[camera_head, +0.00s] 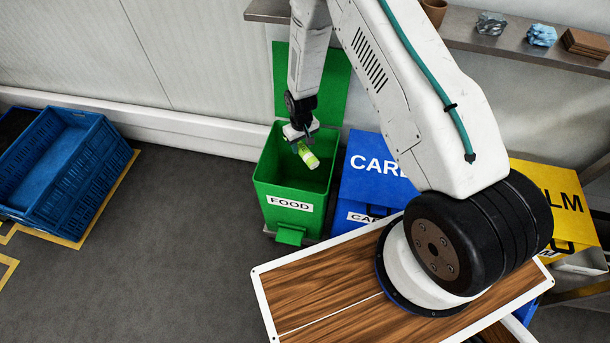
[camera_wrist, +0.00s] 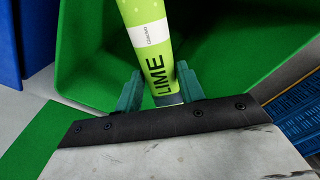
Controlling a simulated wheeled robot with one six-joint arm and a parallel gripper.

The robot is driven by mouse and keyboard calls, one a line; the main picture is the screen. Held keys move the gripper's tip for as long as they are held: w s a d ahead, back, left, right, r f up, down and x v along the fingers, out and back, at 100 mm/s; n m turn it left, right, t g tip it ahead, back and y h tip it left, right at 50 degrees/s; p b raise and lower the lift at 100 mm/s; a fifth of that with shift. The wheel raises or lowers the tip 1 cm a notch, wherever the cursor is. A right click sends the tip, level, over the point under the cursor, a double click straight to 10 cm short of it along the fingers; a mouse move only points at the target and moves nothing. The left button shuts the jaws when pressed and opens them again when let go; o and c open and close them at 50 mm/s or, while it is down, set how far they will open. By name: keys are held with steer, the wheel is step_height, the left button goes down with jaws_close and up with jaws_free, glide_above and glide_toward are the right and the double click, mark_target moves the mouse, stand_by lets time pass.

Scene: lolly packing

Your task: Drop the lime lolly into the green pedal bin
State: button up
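The lime lolly (camera_head: 308,156) is a light green wrapper with a white band. In the wrist view the lolly (camera_wrist: 152,55) reads "LIME" and sits between the two teal fingers of my gripper (camera_wrist: 160,92), which look shut on its lower end. In the head view my gripper (camera_head: 303,143) points down over the opening of the green pedal bin (camera_head: 285,188), labelled "FOOD". The bin's lid stands raised behind it. The bin's green inside (camera_wrist: 225,45) fills much of the wrist view behind the lolly.
A blue bin (camera_head: 372,178) stands right of the green one, and a yellow bin (camera_head: 560,195) farther right. Blue crates (camera_head: 68,170) stand at the left. A wall shelf (camera_head: 465,25) holds small items. The grey floor between crates and green bin is clear.

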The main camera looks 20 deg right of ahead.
steer(key=o, duration=0.3)
step_height(320, 180, up, 8)
steer(key=shift+f, duration=0.1)
stand_by(0.4)
